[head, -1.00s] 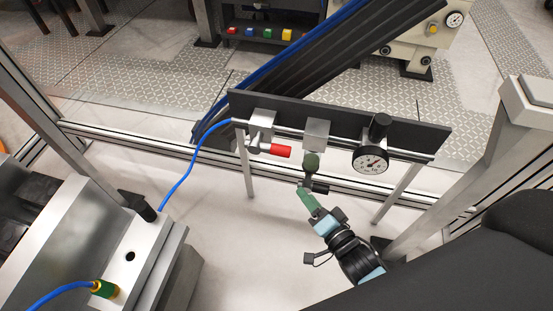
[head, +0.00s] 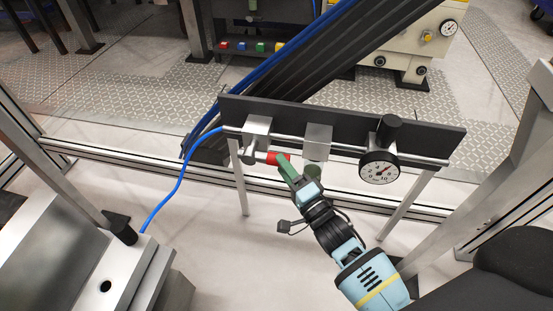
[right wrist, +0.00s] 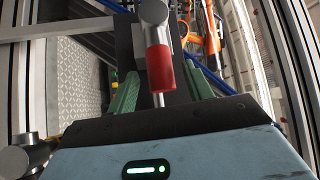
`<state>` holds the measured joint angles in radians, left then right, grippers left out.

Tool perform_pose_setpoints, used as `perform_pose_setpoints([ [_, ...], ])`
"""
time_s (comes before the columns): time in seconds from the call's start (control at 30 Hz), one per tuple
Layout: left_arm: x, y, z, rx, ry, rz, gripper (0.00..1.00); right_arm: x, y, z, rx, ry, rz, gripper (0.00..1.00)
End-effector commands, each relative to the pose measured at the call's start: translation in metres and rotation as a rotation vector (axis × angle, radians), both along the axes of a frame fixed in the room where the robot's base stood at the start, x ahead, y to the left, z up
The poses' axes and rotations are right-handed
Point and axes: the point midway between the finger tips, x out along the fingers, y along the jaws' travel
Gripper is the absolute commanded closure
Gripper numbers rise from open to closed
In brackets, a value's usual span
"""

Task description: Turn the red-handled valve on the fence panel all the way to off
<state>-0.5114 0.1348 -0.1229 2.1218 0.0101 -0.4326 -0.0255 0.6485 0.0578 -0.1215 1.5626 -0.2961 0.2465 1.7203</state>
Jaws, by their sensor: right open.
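The valve (head: 257,138) sits at the left of the dark fence panel (head: 415,137), with its red handle (head: 263,157) pointing right in the head view. My right gripper (head: 282,161) is at the handle's right end and covers part of it there. In the right wrist view the red handle (right wrist: 159,68) lies between the two green fingers of the open gripper (right wrist: 162,88). I see a gap on either side of it, so the fingers are not closed on it. My left gripper is not in view.
A pressure gauge (head: 380,167) with a black knob and a metal block (head: 318,141) are on the panel to the right of the valve. A blue hose (head: 179,180) runs from the valve's left end. A metal machine (head: 75,240) stands at lower left.

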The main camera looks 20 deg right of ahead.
Motion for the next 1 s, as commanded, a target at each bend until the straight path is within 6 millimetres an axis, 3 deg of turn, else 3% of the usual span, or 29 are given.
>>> perform_pose_setpoints([
  [0.23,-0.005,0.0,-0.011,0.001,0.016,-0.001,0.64,0.029,0.007,0.004,0.001,0.0,0.0,0.49],
  [0.63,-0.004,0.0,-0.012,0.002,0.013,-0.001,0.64,0.036,0.008,0.006,0.001,0.001,0.0,0.49],
  [1.0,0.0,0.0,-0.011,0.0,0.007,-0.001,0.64,0.036,0.008,0.006,0.001,0.001,0.0,0.97],
])
